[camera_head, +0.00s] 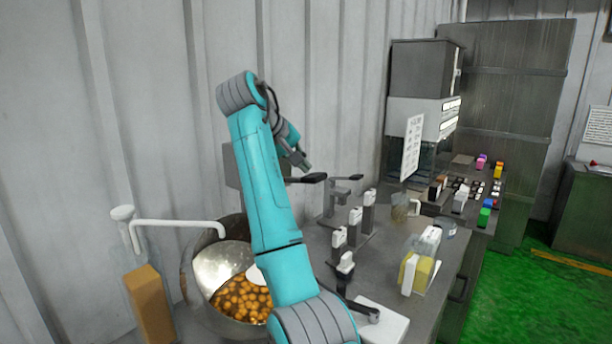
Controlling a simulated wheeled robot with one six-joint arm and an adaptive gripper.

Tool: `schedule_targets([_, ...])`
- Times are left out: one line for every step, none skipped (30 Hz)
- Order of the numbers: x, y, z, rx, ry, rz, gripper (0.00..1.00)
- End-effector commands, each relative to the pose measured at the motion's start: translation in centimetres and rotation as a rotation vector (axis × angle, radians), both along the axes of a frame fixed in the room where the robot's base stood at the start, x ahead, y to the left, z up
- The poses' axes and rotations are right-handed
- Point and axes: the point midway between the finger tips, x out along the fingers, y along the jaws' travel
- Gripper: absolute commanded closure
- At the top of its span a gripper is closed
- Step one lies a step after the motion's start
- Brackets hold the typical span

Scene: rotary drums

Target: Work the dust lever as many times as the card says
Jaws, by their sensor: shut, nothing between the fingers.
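My teal arm rises across the middle of the view. Its end, my gripper (303,163), is small and dark, shut and empty, pointing down to the right. Just below its tip is a lever with a black handle (308,178), attached near a grey box (234,165) by the wall; I cannot tell whether they touch. A second black-handled lever (347,178) stands on a grey post to the right. I cannot tell which is the dust lever. A white card (412,147) with dark marks stands upright farther right; its writing is too small to read.
A metal drum (200,270) holding round golden pieces is at the lower left, partly behind my arm. Several white-topped levers (354,215) stand on the grey bench (392,262). A clear holder with yellow and white blocks (418,268) is near its front edge.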

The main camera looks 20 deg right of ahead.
Motion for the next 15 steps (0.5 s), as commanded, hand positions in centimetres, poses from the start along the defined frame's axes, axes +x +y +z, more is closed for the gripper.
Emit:
schedule_targets([-0.01, -0.01, -0.06, 0.0, 0.0, 0.0, 1.0])
schedule_targets([-0.01, -0.01, -0.08, 0.0, 0.0, 0.0, 1.0])
schedule_targets([-0.02, -0.02, -0.12, 0.0, 0.0, 0.0, 1.0])
schedule_targets([-0.02, -0.02, -0.15, 0.0, 0.0, 0.0, 1.0])
schedule_targets([-0.03, -0.02, -0.18, 0.0, 0.0, 0.0, 1.0])
schedule_targets([-0.04, -0.03, -0.22, 0.0, 0.0, 0.0, 1.0])
schedule_targets([-0.05, -0.04, -0.26, 0.0, 0.0, 0.0, 1.0])
schedule_targets([-0.05, -0.04, -0.29, 0.0, 0.0, 0.0, 1.0])
schedule_targets([-0.06, -0.05, -0.33, 0.0, 0.0, 0.0, 1.0])
schedule_targets([-0.06, -0.06, -0.37, 0.0, 0.0, 0.0, 1.0])
schedule_targets([-0.07, -0.06, -0.4, 0.0, 0.0, 0.0, 1.0])
schedule_targets([-0.08, -0.07, -0.45, 0.0, 0.0, 0.0, 1.0])
schedule_targets([-0.09, -0.07, -0.48, 0.0, 0.001, -0.001, 1.0])
schedule_targets([-0.08, -0.08, -0.52, 0.0, 0.001, -0.001, 1.0])
schedule_targets([-0.1, -0.09, -0.57, 0.0, 0.001, -0.001, 1.0])
